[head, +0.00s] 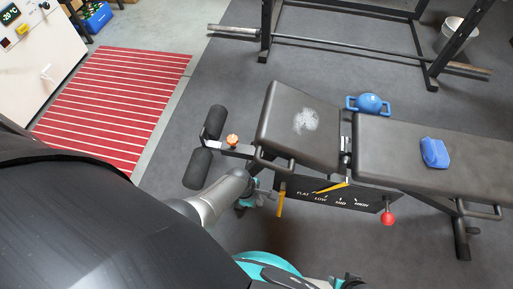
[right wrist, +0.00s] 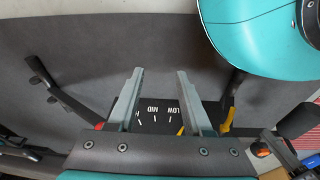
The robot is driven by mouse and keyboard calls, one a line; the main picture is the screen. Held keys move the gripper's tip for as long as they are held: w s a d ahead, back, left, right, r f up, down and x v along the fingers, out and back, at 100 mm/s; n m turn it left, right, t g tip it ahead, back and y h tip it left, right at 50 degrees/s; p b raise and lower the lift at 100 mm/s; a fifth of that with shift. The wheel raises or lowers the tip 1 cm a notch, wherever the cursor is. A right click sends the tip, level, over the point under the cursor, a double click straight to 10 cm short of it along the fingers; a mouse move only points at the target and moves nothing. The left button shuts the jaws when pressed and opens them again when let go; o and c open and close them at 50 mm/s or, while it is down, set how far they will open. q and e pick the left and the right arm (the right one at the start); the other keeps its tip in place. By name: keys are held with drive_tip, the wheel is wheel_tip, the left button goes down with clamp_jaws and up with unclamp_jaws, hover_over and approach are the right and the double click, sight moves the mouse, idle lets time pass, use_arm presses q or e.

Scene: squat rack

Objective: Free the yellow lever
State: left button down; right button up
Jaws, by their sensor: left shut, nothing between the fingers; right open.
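The yellow lever (head: 281,198) hangs at the left end of the black label plate (head: 335,194) on the bench's side; it also shows in the right wrist view (right wrist: 227,119). A slim yellow pointer (head: 331,187) lies near the FLAT and LOW marks. My left gripper (head: 270,193) is shut and empty, just left of the lever; I cannot tell whether it touches it. My right gripper (right wrist: 160,74) is open and empty, its fingers in front of the plate in the right wrist view. In the head view only part of my right arm shows at the bottom.
The bench has a seat pad (head: 300,126) and a long pad (head: 430,157) with a blue cloth (head: 434,153). A red knob (head: 388,218) hangs right of the plate. Foam rollers (head: 205,150) are left. Floor below the bench is clear.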

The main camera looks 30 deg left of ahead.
use_arm(q)
drive_tip(key=shift+p+v, duration=1.05)
drive_tip(key=shift+v, duration=0.25)
use_arm(e)
drive_tip(key=shift+s+d+f, duration=0.65)
drive_tip(key=shift+s+f, duration=0.15)
drive_tip(key=shift+s, duration=0.05)
drive_tip(key=shift+s+d+f, duration=0.65)
drive_tip(key=shift+s+f, duration=0.1)
drive_tip(key=shift+s, duration=0.05)
use_arm(q)
drive_tip(key=shift+s, duration=0.1)
drive_tip(key=s+a+f+m+y+p, duration=0.1)
drive_tip(key=s+a+m, duration=0.3)
drive_tip(key=s+m, duration=0.6)
drive_tip(key=s+a+f+m+y+p, duration=0.2)
drive_tip(key=s+a+m, duration=0.2)
drive_tip(key=s+m, duration=0.5)
drive_tip(key=m, duration=0.4)
drive_tip(key=shift+s+a+f, duration=0.15)
drive_tip(key=shift+s+a, duration=0.1)
drive_tip(key=shift+s, duration=0.15)
use_arm(e)
drive_tip(key=s+d, duration=0.3)
drive_tip(key=s, duration=0.2)
drive_tip(key=shift+s+d+f+h, duration=0.15)
drive_tip(key=shift+s+f+h, duration=0.15)
drive_tip(key=shift+f, duration=0.1)
